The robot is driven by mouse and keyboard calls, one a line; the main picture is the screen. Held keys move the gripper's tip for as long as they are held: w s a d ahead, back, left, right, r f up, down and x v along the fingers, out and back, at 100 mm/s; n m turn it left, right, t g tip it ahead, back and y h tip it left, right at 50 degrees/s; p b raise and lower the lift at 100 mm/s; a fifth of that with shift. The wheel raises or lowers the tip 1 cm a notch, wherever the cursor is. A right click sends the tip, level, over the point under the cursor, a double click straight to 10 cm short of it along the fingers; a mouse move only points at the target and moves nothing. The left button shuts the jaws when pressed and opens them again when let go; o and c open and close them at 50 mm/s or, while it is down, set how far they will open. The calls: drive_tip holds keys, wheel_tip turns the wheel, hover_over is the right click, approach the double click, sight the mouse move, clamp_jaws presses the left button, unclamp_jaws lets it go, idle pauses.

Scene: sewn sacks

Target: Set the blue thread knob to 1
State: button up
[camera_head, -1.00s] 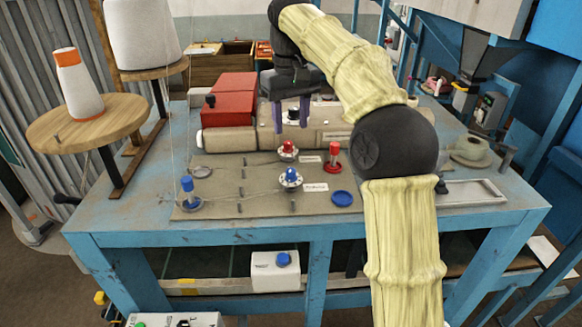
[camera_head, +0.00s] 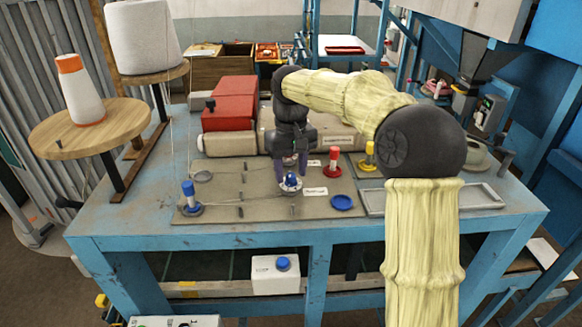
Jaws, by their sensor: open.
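The blue thread knob (camera_head: 291,182), a small blue cap on a pale round base, sits on the grey-brown plate on the blue table. A small white label (camera_head: 315,191) lies just right of it. My gripper (camera_head: 290,170) points down at the knob from above and behind it. Its purple fingers are apart, and their tips are close to the knob. I cannot tell whether they touch it. The dial markings are too small to read. The red knob seen earlier is hidden behind my gripper.
A blue peg (camera_head: 188,193) stands left on the plate, a red peg (camera_head: 333,160) and a yellow peg (camera_head: 369,152) to the right. A blue disc (camera_head: 342,202) lies right of the knob. The beige sewing machine (camera_head: 232,143) with a red cover (camera_head: 231,105) is behind.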

drive_tip(key=shift+f, duration=0.2)
drive_tip(key=shift+c, duration=0.2)
clamp_jaws()
